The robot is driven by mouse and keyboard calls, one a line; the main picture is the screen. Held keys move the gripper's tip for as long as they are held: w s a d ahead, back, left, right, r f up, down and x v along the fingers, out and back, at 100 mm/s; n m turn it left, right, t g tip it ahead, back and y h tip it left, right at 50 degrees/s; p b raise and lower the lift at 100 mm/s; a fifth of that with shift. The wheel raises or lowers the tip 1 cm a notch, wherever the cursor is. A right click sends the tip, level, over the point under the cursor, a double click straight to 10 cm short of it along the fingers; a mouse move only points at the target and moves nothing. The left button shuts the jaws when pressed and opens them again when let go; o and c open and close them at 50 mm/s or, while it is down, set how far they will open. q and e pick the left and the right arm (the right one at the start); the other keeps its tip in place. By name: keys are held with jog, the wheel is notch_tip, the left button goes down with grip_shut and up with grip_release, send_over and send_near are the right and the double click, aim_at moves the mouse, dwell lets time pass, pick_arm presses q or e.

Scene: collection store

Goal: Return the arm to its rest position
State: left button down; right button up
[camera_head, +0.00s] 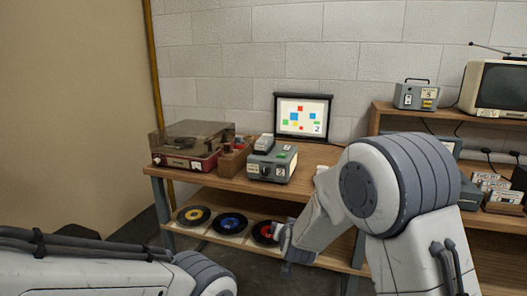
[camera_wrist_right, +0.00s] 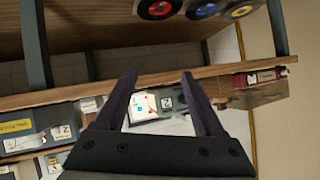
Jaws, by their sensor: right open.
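My right arm (camera_head: 375,190) reaches in from the right, bent, with its forearm pointing down and left in the head view. The right gripper (camera_head: 287,262) is small and partly hidden there, at the front of the lower shelf beside the red-labelled record (camera_head: 264,232). In the right wrist view the right gripper (camera_wrist_right: 159,80) shows two dark fingers spread apart with nothing between them. My left arm (camera_head: 90,270) lies low along the bottom left of the head view; its gripper is out of the picture.
A wooden bench (camera_head: 225,184) holds a turntable (camera_head: 188,145), a grey device (camera_head: 272,163) and a screen (camera_head: 303,116). Its lower shelf carries records, including a blue-labelled one (camera_head: 230,223). A television (camera_head: 497,88) stands on a raised shelf at right. Tan wall (camera_head: 75,110) at left.

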jog(key=s+d+f+n+g, duration=0.15)
jog(key=s+d+g, duration=0.4)
jog(key=s, duration=0.75)
jog(key=s+d+f+n+g, duration=0.1)
jog(key=s+d+f+g, duration=0.45)
jog(key=s, duration=0.85)
jog(key=s+a+r+n+g, duration=0.1)
jog(key=s+a+r+n, duration=0.75)
jog(key=s+a, duration=0.45)
notch_tip(320, 180, up, 15)
jog(key=m+p, duration=0.1)
jog(key=p, duration=1.3)
jog(key=shift+d+p, duration=0.25)
jog(key=shift+p, duration=0.05)
jog(key=shift+s+f, duration=0.1)
jog(key=shift+f, duration=0.05)
